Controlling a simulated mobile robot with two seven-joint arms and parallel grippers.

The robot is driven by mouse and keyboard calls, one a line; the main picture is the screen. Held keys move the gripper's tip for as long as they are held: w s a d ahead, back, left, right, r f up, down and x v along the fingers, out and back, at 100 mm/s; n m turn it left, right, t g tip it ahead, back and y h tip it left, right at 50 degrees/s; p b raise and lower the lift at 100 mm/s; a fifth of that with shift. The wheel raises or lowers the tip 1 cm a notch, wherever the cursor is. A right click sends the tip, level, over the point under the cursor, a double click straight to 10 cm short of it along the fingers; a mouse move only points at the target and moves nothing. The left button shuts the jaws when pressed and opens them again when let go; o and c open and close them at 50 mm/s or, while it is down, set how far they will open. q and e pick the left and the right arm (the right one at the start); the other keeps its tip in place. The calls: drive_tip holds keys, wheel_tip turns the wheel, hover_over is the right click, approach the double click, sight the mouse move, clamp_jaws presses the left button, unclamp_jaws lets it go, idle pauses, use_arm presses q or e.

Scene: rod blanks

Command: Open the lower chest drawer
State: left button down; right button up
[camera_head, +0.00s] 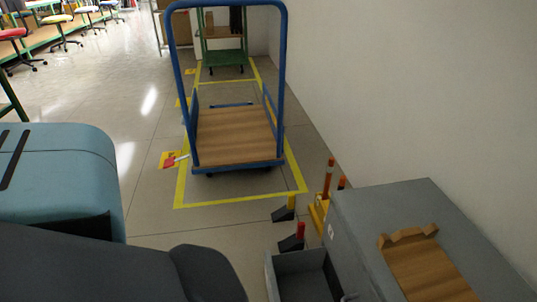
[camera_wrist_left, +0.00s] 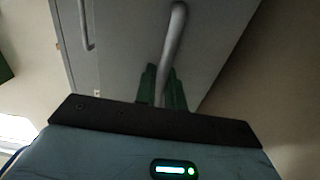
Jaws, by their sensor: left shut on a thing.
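The grey chest (camera_head: 385,220) stands at the bottom right in the head view. A drawer (camera_head: 270,272) is pulled out of its left side, and its dark, empty-looking inside shows. In the left wrist view my left gripper (camera_wrist_left: 163,88), with green fingers, is shut on a grey bar handle (camera_wrist_left: 177,35) on a grey front. A second bar handle (camera_wrist_left: 86,28) is on the grey surface at the upper left, clear of the fingers. The head view does not show my left gripper, and my right gripper is in neither view. Which drawer is out is hard to tell.
A wooden piece (camera_head: 430,270) lies on the chest top. Orange-topped posts (camera_head: 328,178) stand beside the chest. A blue trolley (camera_head: 235,135) stands within yellow floor lines beyond. A pale wall (camera_head: 400,80) runs along the right. Open floor (camera_head: 150,205) lies left of the trolley.

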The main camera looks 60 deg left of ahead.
use_arm(q)
drive_tip(key=c, duration=1.5)
unclamp_jaws()
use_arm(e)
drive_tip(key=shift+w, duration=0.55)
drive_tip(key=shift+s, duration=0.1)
use_arm(q)
drive_tip(key=shift+s+a, duration=0.1)
drive_tip(key=shift+s, duration=0.2)
drive_tip(key=shift+v, duration=3.6)
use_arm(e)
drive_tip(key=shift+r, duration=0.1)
use_arm(q)
drive_tip(key=shift+r, duration=0.15)
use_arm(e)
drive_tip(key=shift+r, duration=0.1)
